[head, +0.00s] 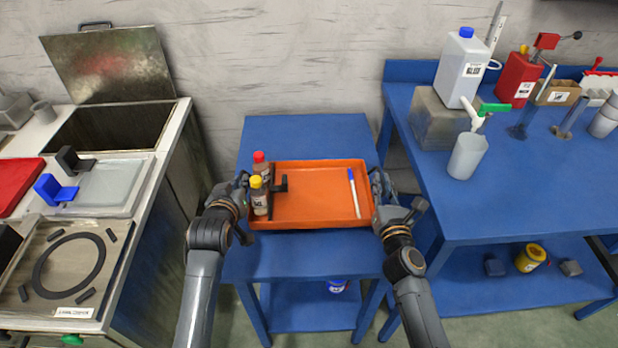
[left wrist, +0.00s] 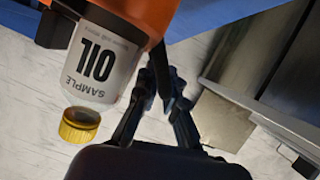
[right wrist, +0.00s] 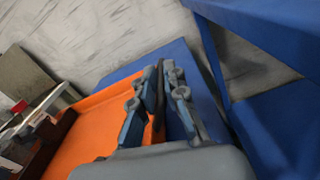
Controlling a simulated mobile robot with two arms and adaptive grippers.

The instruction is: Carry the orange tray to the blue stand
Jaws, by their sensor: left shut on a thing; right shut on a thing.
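The orange tray (head: 310,195) is over the top of the blue stand (head: 310,135), and I cannot tell whether it rests on it or hangs just above. My left gripper (head: 241,186) is shut on the tray's left side, and my right gripper (head: 376,186) on its right side. In the left wrist view, my left fingers (left wrist: 162,85) close beside an oil sample bottle (left wrist: 100,60). In the right wrist view, my right fingers (right wrist: 160,85) pinch a dark part at the orange tray edge (right wrist: 95,120). The tray looks roughly level.
The tray carries a red-capped bottle (head: 260,160), a yellow-capped bottle (head: 260,200), a black part (head: 281,185) and a blue-capped marker (head: 354,192). A blue bench (head: 540,205) with containers stands right. A metal-sided counter (head: 165,170) stands left. The wall is behind.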

